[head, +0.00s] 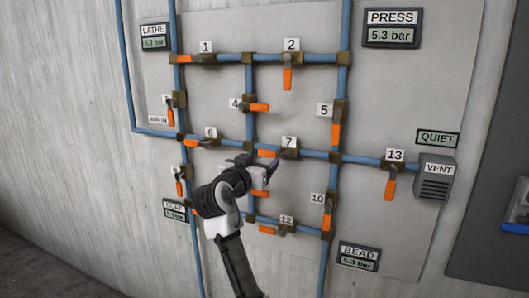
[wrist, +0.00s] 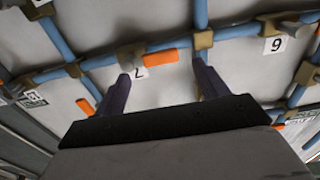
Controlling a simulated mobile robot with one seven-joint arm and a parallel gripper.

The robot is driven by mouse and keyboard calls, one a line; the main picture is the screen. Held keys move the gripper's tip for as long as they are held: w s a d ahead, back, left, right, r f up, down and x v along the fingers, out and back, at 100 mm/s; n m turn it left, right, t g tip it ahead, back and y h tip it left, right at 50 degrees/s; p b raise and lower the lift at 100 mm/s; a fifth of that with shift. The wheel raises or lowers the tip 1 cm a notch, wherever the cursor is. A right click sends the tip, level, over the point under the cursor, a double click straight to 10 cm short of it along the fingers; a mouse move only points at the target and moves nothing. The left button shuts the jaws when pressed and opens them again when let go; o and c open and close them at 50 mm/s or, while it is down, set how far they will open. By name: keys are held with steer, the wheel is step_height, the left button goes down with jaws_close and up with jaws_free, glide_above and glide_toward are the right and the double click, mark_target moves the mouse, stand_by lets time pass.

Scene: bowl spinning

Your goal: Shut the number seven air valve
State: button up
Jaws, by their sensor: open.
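Valve seven has a white label (head: 289,142), a brass body (head: 289,154) and an orange handle (head: 266,153) lying along its horizontal blue pipe, pointing left. In the wrist view the scene is upside down: the seven label (wrist: 139,73) is partly covered by a finger, and the orange handle (wrist: 161,56) points right along the pipe. My gripper (head: 262,170) is just below and beside the handle in the head view. In the wrist view my gripper (wrist: 161,70) is open and empty, its two fingers apart, with the handle appearing between and beyond the tips. Contact cannot be told.
Valve six (head: 194,143) is left on the same line, and valve thirteen (head: 391,165) is right, by the vent box (head: 434,180). Valve twelve (head: 285,230) is below. My arm hides part of the lower left pipes. PRESS (head: 391,38) and BEAD (head: 357,265) gauges read 5.3 bar.

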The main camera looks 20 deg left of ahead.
mark_target(267, 154)
steer(key=shift+w+d+p, duration=0.1)
steer(key=shift+w+p, duration=0.35)
steer(key=shift+w, duration=1.9)
steer(key=c, duration=1.4)
